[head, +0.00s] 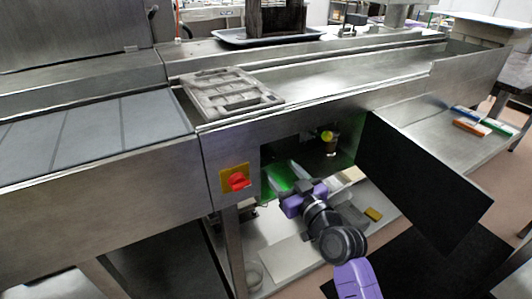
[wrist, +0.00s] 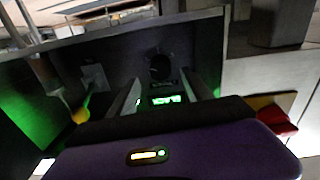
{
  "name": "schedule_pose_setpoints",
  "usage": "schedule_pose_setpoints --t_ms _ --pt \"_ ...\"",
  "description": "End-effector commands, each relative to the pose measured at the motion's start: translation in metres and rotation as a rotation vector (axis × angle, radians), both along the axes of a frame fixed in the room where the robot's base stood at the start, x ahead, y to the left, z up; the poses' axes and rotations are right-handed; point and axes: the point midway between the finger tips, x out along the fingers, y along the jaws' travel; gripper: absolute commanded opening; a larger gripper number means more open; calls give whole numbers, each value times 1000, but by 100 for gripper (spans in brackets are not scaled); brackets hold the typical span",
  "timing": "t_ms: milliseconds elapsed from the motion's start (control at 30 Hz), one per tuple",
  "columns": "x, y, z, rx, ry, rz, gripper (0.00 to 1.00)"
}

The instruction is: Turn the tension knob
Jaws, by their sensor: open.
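A dark round knob (wrist: 160,67) is on the dark panel inside the open bay, a little above centre in the wrist view. It is probably the tension knob, but its label is too blurred to read. My gripper (wrist: 165,80) is open, with its two fingers apart to the left and right below the knob and nothing seen between them. A gap to the knob appears to remain, but its depth is unclear. In the head view my gripper (head: 304,188) is at the bay's lower opening; the knob cannot be made out there.
A yellow ball-ended lever (wrist: 80,115) stands left of my gripper; it also shows in the head view (head: 327,136). A green display (wrist: 160,100) glows below the knob. A black door (head: 425,185) hangs open at right.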

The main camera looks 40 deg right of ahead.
Motion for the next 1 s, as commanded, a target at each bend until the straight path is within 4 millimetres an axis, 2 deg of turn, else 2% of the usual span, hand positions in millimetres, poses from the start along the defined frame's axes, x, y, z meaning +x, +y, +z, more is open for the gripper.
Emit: schedule_pose_setpoints --t_ms 300,500,867,1000 --pt "44 -14 3 -2 -2 0 59" --pt "65 -21 1 0 -1 0 59" --pt "70 -22 1 0 -1 0 59" --pt "70 -22 1 0 -1 0 33"
